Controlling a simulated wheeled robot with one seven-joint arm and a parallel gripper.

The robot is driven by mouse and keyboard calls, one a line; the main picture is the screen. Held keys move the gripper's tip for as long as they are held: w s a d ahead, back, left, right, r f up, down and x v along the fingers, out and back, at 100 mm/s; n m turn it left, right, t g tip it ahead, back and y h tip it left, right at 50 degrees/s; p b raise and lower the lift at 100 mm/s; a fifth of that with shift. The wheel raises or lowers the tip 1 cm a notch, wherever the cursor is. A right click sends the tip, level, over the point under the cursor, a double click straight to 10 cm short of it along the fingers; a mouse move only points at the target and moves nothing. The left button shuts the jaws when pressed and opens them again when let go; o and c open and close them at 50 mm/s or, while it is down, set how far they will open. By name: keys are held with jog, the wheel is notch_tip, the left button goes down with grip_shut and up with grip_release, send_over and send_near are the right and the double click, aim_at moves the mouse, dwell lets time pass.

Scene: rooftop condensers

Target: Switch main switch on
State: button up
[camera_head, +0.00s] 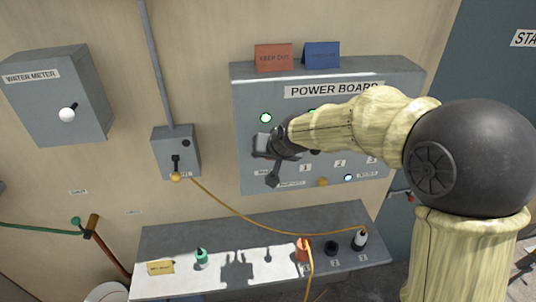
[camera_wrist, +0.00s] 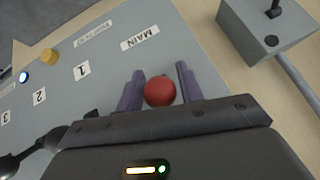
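The main switch shows as a round red knob (camera_wrist: 160,92) beside the MAIN label (camera_wrist: 140,38) on the grey power board (camera_head: 405,85). My gripper (camera_wrist: 160,85) has its two purple fingers on either side of the knob, very close to it. I cannot tell whether they press on it. In the head view my gripper (camera_head: 262,150) is at the left part of the board, and the knob is hidden there. The position of the switch cannot be read.
Green lamps (camera_head: 265,117) glow on the board. A black-knobbed lever (camera_wrist: 50,140) stands near my gripper. A small grey box (camera_head: 176,152) with a lever is to the left. A shelf (camera_head: 200,283) below holds small items; a yellow cable (camera_head: 240,214) hangs between.

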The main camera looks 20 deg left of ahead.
jog(key=shift+s, duration=0.1)
jog(key=b+v, duration=0.6)
jog(key=v, duration=1.1)
jog(key=shift+r, duration=0.2)
jog(key=shift+d+f, duration=0.1)
jog(key=shift+d, duration=0.05)
jog(key=s+d+f+m+g+h+b, duration=0.15)
jog(key=d+f+m+h+b, duration=0.3)
jog(key=d+f, duration=1.9)
jog(key=s+d+f+g+h, duration=0.1)
jog(key=s+d+f, duration=0.3)
jog(key=f, duration=0.5)
jog(key=s, duration=0.2)
jog(key=shift+s+d, duration=0.35)
jog(key=shift+d, duration=0.05)
jog(key=shift+w+a+g+h, duration=0.1)
jog(key=shift+a+g+h, duration=0.05)
jog(key=shift+g+h, duration=0.1)
